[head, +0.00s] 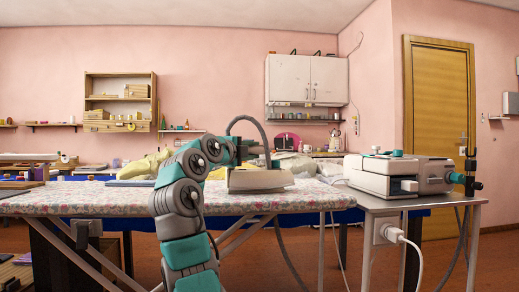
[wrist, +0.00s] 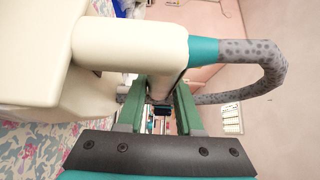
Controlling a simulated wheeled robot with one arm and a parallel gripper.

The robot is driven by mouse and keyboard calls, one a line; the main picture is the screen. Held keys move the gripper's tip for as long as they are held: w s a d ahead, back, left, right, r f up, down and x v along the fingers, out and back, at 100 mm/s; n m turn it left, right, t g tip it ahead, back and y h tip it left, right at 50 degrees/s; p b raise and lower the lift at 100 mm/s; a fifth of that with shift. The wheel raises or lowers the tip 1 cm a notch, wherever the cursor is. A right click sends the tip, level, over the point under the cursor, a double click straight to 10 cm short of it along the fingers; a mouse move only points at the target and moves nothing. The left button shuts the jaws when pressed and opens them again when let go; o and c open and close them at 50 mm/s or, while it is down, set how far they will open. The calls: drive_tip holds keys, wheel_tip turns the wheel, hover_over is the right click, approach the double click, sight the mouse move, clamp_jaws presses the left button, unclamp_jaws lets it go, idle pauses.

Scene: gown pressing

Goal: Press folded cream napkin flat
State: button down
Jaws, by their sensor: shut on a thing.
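The iron (head: 258,181), pale with a grey hose looping up from it, is level over the floral ironing board (head: 110,200). I cannot tell if its sole touches the cover. My gripper (head: 258,160) reaches it from the left and is shut on its handle. In the wrist view the green fingers of my gripper (wrist: 158,105) are at the cream handle of the iron (wrist: 130,45), with a teal cuff and speckled hose to the right. I cannot make out a folded cream napkin for certain; any cloth under the iron is hidden.
A steam station (head: 385,175) stands on a metal side table (head: 400,205) to the right, with a white plug and cables hanging below. Crumpled pale yellow cloth (head: 145,165) and a grey-blue flat item (head: 130,183) lie behind my arm.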

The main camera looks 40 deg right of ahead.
sight(262, 151)
drive_tip(key=shift+w+a, duration=0.3)
drive_tip(key=shift+a, duration=0.35)
drive_tip(key=shift+w+a, duration=0.1)
drive_tip(key=shift+w+a+f+p, duration=0.1)
drive_tip(key=shift+w+a+p, duration=0.3)
drive_tip(key=shift+a, duration=0.3)
drive_tip(key=shift+w+a+r+p, duration=0.1)
drive_tip(key=shift+w+a+p, duration=0.3)
drive_tip(key=shift+a, duration=0.3)
drive_tip(key=shift+w+a+f+p, duration=0.1)
drive_tip(key=shift+w+a+p, duration=0.3)
drive_tip(key=shift+a, duration=0.3)
drive_tip(key=shift+s+d, duration=0.4)
drive_tip(key=shift+d, duration=0.35)
drive_tip(key=shift+s+d, duration=0.45)
drive_tip(key=shift+d, duration=0.3)
drive_tip(key=shift+s+d, duration=0.4)
drive_tip(key=shift+d, duration=0.35)
drive_tip(key=shift+s+d+b, duration=0.1)
drive_tip(key=shift+s+d, duration=0.3)
drive_tip(key=shift+d, duration=0.3)
drive_tip(key=shift+s+d+b, duration=0.1)
drive_tip(key=shift+s+d, duration=0.35)
drive_tip(key=shift+d, duration=0.3)
drive_tip(key=shift+s+d+b, duration=0.1)
drive_tip(key=shift+s+d, duration=0.3)
drive_tip(key=shift+d, duration=0.3)
